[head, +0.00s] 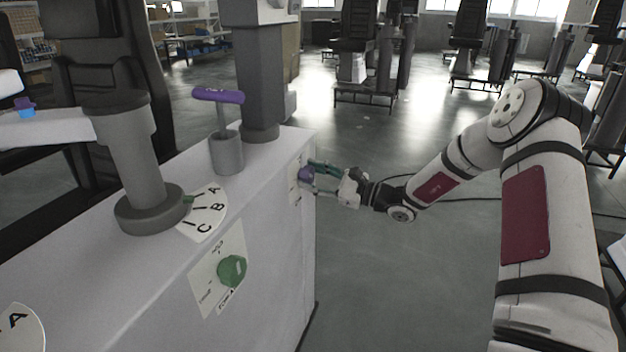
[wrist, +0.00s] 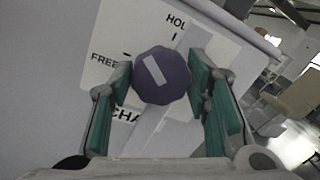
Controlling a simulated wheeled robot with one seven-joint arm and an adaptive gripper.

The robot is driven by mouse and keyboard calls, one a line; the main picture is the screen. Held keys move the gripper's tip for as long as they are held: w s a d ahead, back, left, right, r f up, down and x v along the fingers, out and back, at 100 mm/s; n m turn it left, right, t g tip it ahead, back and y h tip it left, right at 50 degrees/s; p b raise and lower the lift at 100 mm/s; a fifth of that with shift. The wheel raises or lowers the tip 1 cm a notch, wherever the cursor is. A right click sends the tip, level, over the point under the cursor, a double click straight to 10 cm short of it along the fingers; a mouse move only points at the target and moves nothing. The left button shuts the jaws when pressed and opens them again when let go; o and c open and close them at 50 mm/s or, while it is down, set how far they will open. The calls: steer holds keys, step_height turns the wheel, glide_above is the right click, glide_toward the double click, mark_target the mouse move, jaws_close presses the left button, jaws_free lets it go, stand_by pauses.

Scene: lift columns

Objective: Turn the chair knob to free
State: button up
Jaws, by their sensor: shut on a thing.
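The chair knob is a purple, many-sided knob (wrist: 161,75) on a white label plate (wrist: 122,42). In the wrist view the plate shows "HOL…" at upper right, "FREE" at left and "CHA…" below, partly hidden. The white mark on the knob slants from upper left to lower right, its upper end between the two words. My gripper (wrist: 165,88) has its green-padded fingers closed on either side of the knob. In the head view the purple knob (head: 306,174) is on the far end of the light cabinet's side, with my gripper (head: 314,177) around it.
The cabinet (head: 275,235) also carries a green knob (head: 231,270) on its own plate, a purple T-handle (head: 217,96) and a grey column (head: 135,165) beside an A-B-C dial (head: 205,213). Open floor (head: 400,270) lies right of the cabinet. Chairs stand behind.

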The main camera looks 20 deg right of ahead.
steer(key=n+b, duration=0.1)
steer(key=n, duration=0.3)
steer(key=shift+d+f, duration=0.1)
steer(key=shift+f, duration=0.05)
steer(key=shift+n+g+y+b, duration=0.35)
steer(key=shift+n+b, duration=0.95)
steer(key=shift+n, duration=0.7)
steer(key=o, duration=1.1)
steer(key=shift+o, duration=0.2)
steer(key=v, duration=1.2)
